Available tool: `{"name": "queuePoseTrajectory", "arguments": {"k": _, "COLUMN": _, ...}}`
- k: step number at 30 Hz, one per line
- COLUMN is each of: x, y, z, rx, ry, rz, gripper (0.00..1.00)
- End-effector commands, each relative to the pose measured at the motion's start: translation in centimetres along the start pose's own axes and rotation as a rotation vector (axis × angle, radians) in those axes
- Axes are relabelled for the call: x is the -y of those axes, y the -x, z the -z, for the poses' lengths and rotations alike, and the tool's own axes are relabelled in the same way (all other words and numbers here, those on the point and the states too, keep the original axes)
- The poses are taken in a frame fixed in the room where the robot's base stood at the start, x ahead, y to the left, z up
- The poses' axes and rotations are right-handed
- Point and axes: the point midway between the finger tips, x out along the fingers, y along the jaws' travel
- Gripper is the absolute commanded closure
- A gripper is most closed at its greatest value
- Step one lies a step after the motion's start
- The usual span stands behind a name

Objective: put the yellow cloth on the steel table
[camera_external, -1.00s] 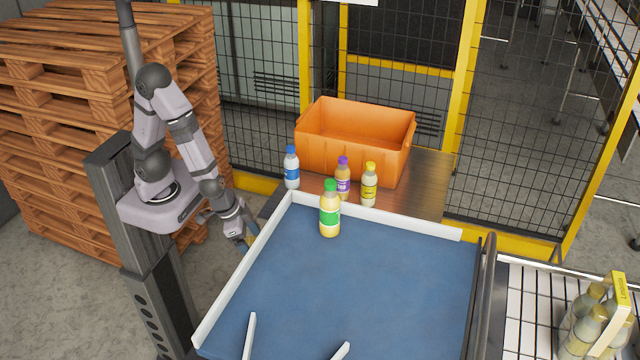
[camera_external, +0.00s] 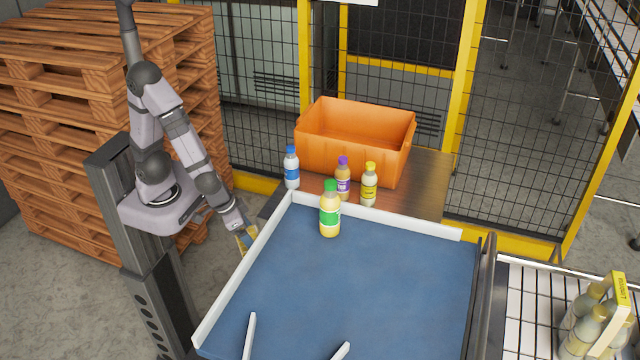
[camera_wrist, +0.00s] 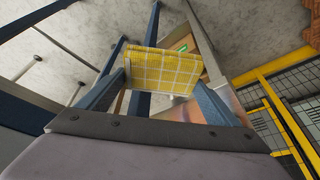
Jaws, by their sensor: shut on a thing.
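The yellow cloth (camera_wrist: 165,70) has a pale checked pattern and is held between the two fingers of my gripper (camera_wrist: 165,82) in the wrist view. In the external view my gripper (camera_external: 246,238) is at the left side of the blue conveyor, outside its white rail, with a bit of yellow at its fingers. My gripper is shut on the cloth. The steel table (camera_external: 428,192) stands behind the conveyor, to the right of my gripper. An orange crate and bottles stand on it.
The orange crate (camera_external: 352,160) fills the table's back. Blue-capped (camera_external: 292,170), purple-capped (camera_external: 343,182) and yellow-capped (camera_external: 369,187) bottles stand in front of it. A green-capped bottle (camera_external: 330,212) is on the conveyor (camera_external: 350,285), behind whose white rail (camera_external: 245,265) my gripper hangs. The table's right part is bare.

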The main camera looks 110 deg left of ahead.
Motion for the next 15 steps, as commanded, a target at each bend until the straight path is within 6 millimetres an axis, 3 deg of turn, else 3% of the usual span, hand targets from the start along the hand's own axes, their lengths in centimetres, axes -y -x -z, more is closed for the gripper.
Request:
{"name": "queuePoseTrajectory", "arguments": {"k": 7, "x": 3.7, "y": -0.6, "z": 2.8, "rx": -0.011, "ry": 0.134, "rz": 0.035, "gripper": 0.4}}
{"name": "queuePoseTrajectory", "arguments": {"k": 15, "x": 10.0, "y": -0.8, "z": 7.2, "rx": -0.018, "ry": 0.348, "rz": 0.112, "gripper": 0.4}}
